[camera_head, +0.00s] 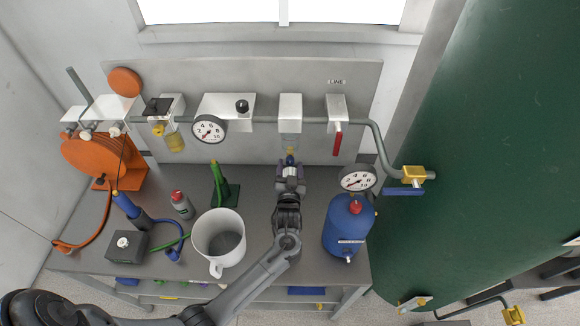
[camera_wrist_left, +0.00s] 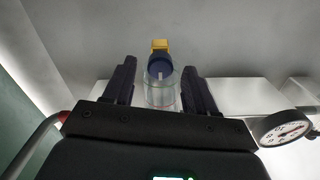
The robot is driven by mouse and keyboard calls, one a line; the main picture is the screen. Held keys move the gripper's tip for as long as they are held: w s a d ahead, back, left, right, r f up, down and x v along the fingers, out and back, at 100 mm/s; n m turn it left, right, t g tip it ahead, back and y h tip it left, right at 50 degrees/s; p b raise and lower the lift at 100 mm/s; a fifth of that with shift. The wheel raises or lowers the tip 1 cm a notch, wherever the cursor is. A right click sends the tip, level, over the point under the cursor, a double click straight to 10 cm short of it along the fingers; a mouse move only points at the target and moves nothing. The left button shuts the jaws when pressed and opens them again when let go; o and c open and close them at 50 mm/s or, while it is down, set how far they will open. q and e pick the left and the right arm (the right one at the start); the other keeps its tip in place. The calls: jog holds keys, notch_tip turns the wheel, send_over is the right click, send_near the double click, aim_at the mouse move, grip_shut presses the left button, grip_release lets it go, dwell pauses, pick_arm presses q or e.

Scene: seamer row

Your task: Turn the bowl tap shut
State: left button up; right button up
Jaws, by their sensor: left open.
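The bowl tap, a small yellow piece (camera_head: 291,150), hangs under a clear bowl (camera_head: 290,140) below a white block on the back panel. In the left wrist view, the yellow tap (camera_wrist_left: 160,45) shows with a blue collar (camera_wrist_left: 160,67) at the end of the clear bowl (camera_wrist_left: 161,95). My left gripper (camera_head: 290,170) is directly at the tap in the head view, partly covering its lower end. In the wrist view its two dark fingers (camera_wrist_left: 160,80) stand apart on either side of the bowl, with visible gaps. It is open and holds nothing. My right gripper is out of view.
A pipe with round gauges (camera_head: 208,130) and a red-handled valve (camera_head: 337,142) runs along the panel. On the bench stand a white mug (camera_head: 219,240), a blue tank (camera_head: 346,230), an orange reel (camera_head: 100,160) and a grey bottle (camera_head: 182,205). A large green tank (camera_head: 480,150) bounds the right.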

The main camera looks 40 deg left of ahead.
pick_arm(q)
jog(key=v, duration=1)
jog(key=shift+d, duration=0.1)
jog(key=shift+s+f, duration=0.1)
